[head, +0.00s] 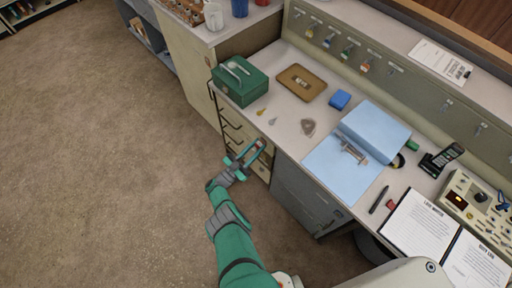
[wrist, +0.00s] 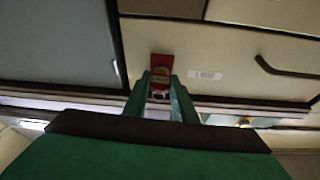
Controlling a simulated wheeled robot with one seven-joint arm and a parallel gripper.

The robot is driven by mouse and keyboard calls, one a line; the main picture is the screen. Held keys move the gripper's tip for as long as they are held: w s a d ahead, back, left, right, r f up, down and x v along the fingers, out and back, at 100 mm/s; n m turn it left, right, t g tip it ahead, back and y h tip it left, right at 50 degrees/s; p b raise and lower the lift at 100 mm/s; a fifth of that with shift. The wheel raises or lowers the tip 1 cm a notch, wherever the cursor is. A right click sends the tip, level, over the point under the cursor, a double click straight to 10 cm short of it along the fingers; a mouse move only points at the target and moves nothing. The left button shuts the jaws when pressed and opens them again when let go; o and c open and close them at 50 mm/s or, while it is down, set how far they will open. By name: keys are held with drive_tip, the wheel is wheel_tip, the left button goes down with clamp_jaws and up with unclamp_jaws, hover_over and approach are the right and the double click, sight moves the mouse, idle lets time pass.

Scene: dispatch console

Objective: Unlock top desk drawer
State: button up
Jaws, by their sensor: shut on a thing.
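The beige desk drawers (head: 234,122) are under the left part of the desk, with dark handles. The wrist view shows the top drawer front (wrist: 225,55) close up and inverted, with a white label and dark handle (wrist: 285,70). My gripper (wrist: 161,90) is in front of it, shut on a small red-tagged key (wrist: 161,66). The red part shows between the fingertips against the drawer front. Whether the key is in a lock cannot be told; the lock is hidden. In the head view my gripper (head: 249,152) is beside the drawers, and the key cannot be made out.
The desk top holds a green cash box (head: 240,82), brown tray (head: 302,83), blue folder (head: 340,180), loose small keys (head: 272,121) and a phone (head: 441,158). Several tagged keys (head: 347,50) hang on the back panel. A grey cabinet (head: 308,198) adjoins the drawers. Floor at left is clear.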

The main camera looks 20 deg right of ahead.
drive_tip(key=shift+s+r, duration=0.1)
drive_tip(key=o, duration=1.1)
drive_tip(key=shift+n, duration=0.3)
drive_tip(key=s+a, duration=0.2)
drive_tip(key=a, duration=0.4)
drive_tip(key=shift+s+a, duration=0.2)
drive_tip(key=shift+s, duration=0.2)
